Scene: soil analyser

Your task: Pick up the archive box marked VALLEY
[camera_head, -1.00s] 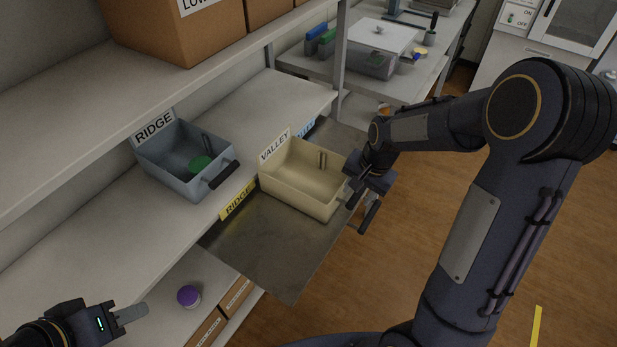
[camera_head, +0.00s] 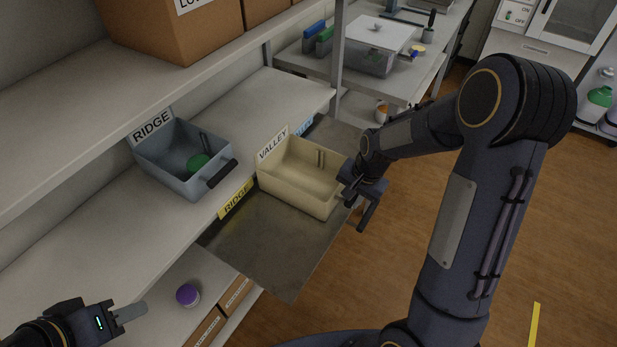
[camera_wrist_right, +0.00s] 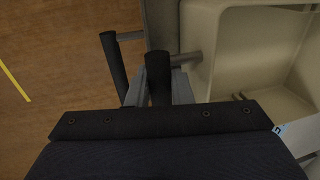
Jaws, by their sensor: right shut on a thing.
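The cream archive box marked VALLEY (camera_head: 300,190) stands upright on a grey metal pull-out tray (camera_head: 275,245). Its open top faces up and the label is on its far left side. My right gripper (camera_head: 349,192) is at the box's right end. In the right wrist view, its fingers (camera_wrist_right: 158,88) are on both sides of the box's black handle bar (camera_wrist_right: 158,65), shut on it. The box's pale wall (camera_wrist_right: 204,60) is just beyond. My left gripper (camera_head: 128,313) is at the lower left, away from the box; its jaw gap is unclear.
A grey-blue box marked RIDGE (camera_head: 172,172) with a green item inside stands on the shelf to the left. A second black bar (camera_head: 368,214) is close below my right gripper. A purple-capped jar (camera_head: 187,295) sits lower down. Open floor (camera_head: 400,265) is at right.

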